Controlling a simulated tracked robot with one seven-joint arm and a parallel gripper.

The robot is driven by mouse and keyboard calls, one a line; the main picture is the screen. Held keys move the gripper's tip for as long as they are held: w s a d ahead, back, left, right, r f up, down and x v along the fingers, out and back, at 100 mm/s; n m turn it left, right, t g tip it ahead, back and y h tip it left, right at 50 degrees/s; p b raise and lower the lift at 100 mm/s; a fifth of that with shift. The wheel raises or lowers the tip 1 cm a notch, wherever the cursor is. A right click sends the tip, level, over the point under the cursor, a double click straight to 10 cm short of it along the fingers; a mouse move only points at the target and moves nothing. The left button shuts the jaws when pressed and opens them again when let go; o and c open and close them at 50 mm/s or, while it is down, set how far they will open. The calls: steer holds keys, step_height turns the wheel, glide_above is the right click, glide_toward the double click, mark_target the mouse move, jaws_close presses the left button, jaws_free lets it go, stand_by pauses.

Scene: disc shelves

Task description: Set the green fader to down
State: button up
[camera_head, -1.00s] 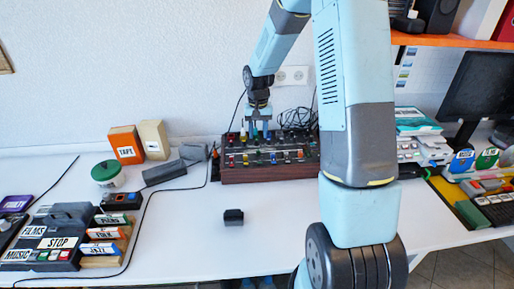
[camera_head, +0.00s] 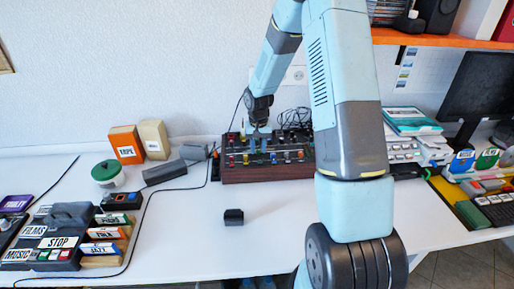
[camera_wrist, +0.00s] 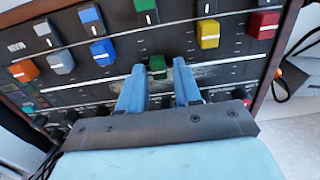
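The mixer panel (camera_head: 268,175) with coloured fader caps stands at the back of the table. In the wrist view, a green fader cap (camera_wrist: 157,66) sits between the tips of my gripper's two blue fingers (camera_wrist: 156,78). The fingers are apart, with the cap in the gap; I see no clear grip on it. This cap sits nearer to me than the blue cap (camera_wrist: 102,52) and yellow cap (camera_wrist: 208,35) beside it. Another green cap (camera_wrist: 145,6) shows at the top edge. In the head view, my gripper (camera_head: 258,147) is over the mixer, its fingers small.
An orange cap (camera_wrist: 23,70), a white cap (camera_wrist: 61,62) and a red cap (camera_wrist: 263,24) lie along the same row. A row of knobs runs partly behind my gripper. A small black block (camera_head: 233,217) stands on clear table in front of the mixer.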

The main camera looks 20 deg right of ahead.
jaws_close()
stand_by(0.3)
